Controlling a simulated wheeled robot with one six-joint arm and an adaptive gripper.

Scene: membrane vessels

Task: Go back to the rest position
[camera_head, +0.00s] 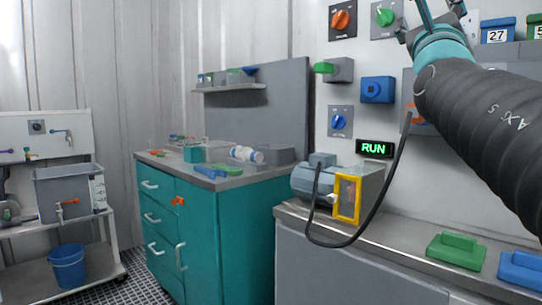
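My arm reaches in from the right edge toward the top of the picture, with a dark ribbed sleeve and a teal wrist. My gripper (436,12) is at the top edge, in front of the wall panel with its knobs. Its finger parts are thin and partly cut off by the frame, so whether it is open or shut does not show clearly. No held object is visible in the part that shows.
A pump with a yellow frame (347,199) and a black cable sits on the right counter (385,252), below a lit RUN display (375,149). Green (456,250) and blue (521,270) blocks lie at right. A teal cabinet (240,240) and a trolley (75,283) stand left.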

